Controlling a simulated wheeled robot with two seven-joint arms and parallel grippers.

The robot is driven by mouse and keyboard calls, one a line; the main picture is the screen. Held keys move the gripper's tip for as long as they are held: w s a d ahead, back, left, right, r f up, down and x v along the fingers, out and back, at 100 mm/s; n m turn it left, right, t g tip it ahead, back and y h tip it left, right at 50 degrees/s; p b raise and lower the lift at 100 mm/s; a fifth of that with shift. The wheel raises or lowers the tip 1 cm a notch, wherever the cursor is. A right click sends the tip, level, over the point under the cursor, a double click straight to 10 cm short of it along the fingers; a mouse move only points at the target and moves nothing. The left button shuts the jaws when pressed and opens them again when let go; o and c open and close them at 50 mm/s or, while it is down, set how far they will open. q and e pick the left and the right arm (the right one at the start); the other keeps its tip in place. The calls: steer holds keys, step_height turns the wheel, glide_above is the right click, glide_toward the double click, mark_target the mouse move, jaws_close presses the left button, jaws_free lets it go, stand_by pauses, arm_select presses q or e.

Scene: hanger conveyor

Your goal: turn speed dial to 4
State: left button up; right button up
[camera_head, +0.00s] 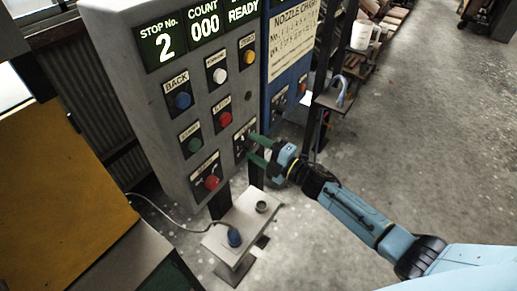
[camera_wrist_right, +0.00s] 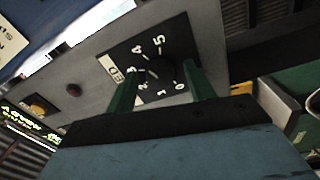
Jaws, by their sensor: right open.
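The speed dial (camera_head: 241,140) sits low on the right side of the grey control panel in the head view, partly hidden by my gripper. In the right wrist view its black plate, with white numbers from 0 to 5, faces the camera, and the dark round knob (camera_wrist_right: 160,70) is at its middle. I cannot tell which number the knob points to. My right gripper (camera_head: 254,151) is open, its green fingers reaching to the dial. In the wrist view the fingers (camera_wrist_right: 161,88) stand on either side of the knob; contact is unclear. My left gripper is out of view.
The grey panel (camera_head: 150,95) also carries a blue button (camera_head: 182,101), a green button (camera_head: 194,145) and red buttons, one of them (camera_head: 224,119) close to the dial. A small stand (camera_head: 240,225) is below. A blue nozzle-chart cabinet (camera_head: 290,50) adjoins on the right.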

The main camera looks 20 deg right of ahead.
steer(key=b+v, duration=0.1)
steer(key=v, duration=1.2)
steer(key=shift+b, duration=0.3)
steer(key=shift+s+d, duration=0.1)
steer(key=shift+s, duration=0.05)
steer(key=s+d+f+m+g+h+b, duration=0.1)
steer(key=s+d+f+m+h+b, duration=0.25)
steer(key=f, duration=0.85)
steer(key=s+d+f+m+g+h+b, duration=0.1)
steer(key=s+f+m+g+h, duration=0.15)
steer(key=s+f+m, duration=0.65)
steer(key=d+f+m+g+h+b, duration=0.15)
steer(key=f+h, duration=0.25)
steer(key=f, duration=1.1)
steer(key=s+a+f+m+g+b, duration=0.1)
steer(key=s+f+m+g, duration=0.1)
steer(key=s+f, duration=0.4)
steer(key=s+a+f+m+g+h+b, duration=0.1)
steer(key=s+f, duration=0.5)
steer(key=s, duration=0.6)
steer(key=s+a+f+m+g+b, duration=0.2)
steer(key=s+f+m+g, duration=0.2)
steer(key=s, duration=0.6)
step_height(320, 180, down, 2)
steer(key=shift+a+g, duration=0.4)
steer(key=shift+g, duration=0.4)
